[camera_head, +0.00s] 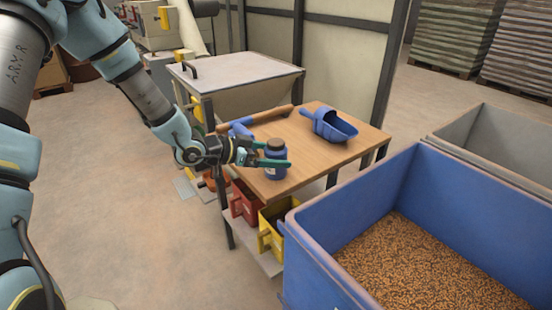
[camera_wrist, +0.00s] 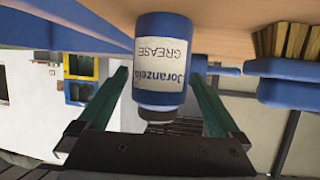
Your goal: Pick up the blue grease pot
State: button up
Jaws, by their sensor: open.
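The blue grease pot (camera_head: 276,160) stands upright near the front edge of the wooden worktop, with a dark lid. In the wrist view the pot (camera_wrist: 163,100) appears upside down, its pale label reading "GREASE". My gripper (camera_head: 288,158) is open, with green fingers on either side of the pot in the head view. In the wrist view the gripper (camera_wrist: 162,90) has one finger left and one right of the pot, with a visible gap on each side. Contact is not visible.
The wooden worktop (camera_head: 350,148) also holds a blue scoop (camera_head: 334,126) and a wooden-handled tool (camera_head: 262,116). Red (camera_head: 244,201) and yellow (camera_head: 271,238) bins sit below. A large blue crate of grain (camera_head: 310,262) stands close at front right.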

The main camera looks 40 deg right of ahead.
aim_at(285, 157)
jog(key=shift+p+x, duration=0.45)
jog(key=shift+x, duration=1.5)
jog(key=shift+a+f, duration=0.1)
jog(key=shift+f, duration=0.1)
jog(key=shift+c, duration=0.4)
jog(key=c, duration=1.5)
